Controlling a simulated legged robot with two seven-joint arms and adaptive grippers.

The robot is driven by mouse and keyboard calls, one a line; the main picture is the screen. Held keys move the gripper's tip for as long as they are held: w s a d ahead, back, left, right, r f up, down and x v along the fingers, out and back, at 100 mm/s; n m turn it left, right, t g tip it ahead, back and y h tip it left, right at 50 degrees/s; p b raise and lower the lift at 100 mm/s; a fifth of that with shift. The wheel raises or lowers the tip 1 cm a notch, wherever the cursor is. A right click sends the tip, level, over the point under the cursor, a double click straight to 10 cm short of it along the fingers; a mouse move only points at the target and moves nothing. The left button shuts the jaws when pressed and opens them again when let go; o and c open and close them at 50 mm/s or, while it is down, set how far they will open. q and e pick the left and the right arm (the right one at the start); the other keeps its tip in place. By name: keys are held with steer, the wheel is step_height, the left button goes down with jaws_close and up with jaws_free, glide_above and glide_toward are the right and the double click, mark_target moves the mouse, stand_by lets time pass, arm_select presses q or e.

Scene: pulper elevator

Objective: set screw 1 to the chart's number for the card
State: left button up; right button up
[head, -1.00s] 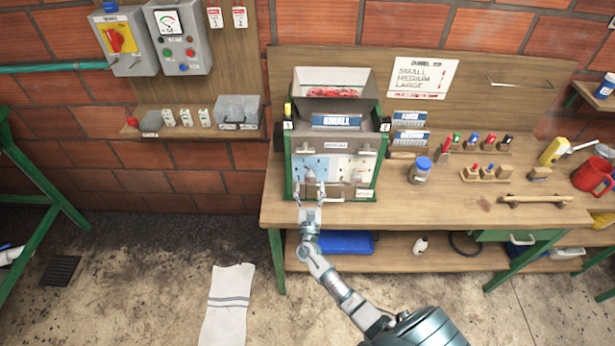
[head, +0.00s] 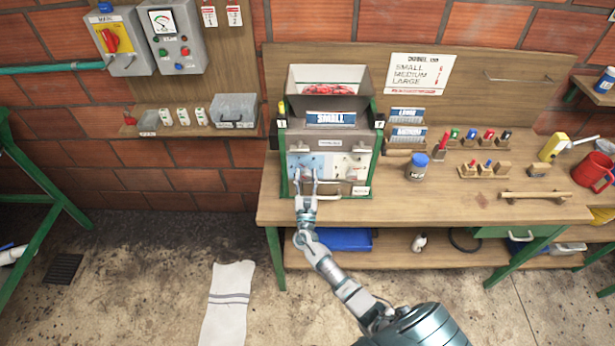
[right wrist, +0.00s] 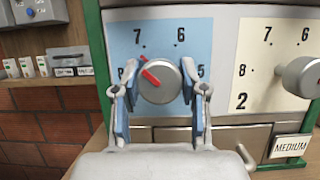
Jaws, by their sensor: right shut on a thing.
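The machine (head: 367,180) on the bench has a blue dial panel (right wrist: 200,40) at left and a cream one at right. My right gripper (right wrist: 158,95) is shut on the grey left knob (right wrist: 160,85). The knob's red pointer (right wrist: 150,76) points up and left, between the 7 and the partly hidden 8. A second knob (right wrist: 302,77) sits on the cream panel marked 2. My left gripper is out of view.
A MEDIUM label (right wrist: 287,149) is at the machine's lower right. More cards (head: 407,135) and a blue-lidded jar (head: 416,167) stand right of the machine. Several small coloured-top pieces (head: 488,137) sit farther right. The floor in front is open except for a cloth (head: 228,300).

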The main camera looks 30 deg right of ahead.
steer(key=shift+d+f, duration=0.15)
steer(key=shift+d, duration=0.15)
steer(key=shift+w+a, duration=0.1)
steer(key=shift+a, duration=0.15)
steer(key=m+b, duration=0.1)
steer(key=b, duration=0.1)
steer(key=m+g+h+b, duration=0.1)
steer(key=m, duration=0.1)
steer(key=shift+f+m+h+b, duration=0.3)
steer(key=shift+f+b, duration=0.05)
steer(key=shift+b, duration=0.05)
steer(key=shift+r+m+g+b, duration=0.15)
steer(key=shift+m+g+b, duration=0.3)
steer(key=shift+m, duration=0.35)
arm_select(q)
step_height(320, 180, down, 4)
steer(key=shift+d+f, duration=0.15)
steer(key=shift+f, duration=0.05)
arm_select(e)
steer(key=o, duration=0.9)
steer(key=shift+o, duration=1.2)
steer(key=shift+w, duration=0.15)
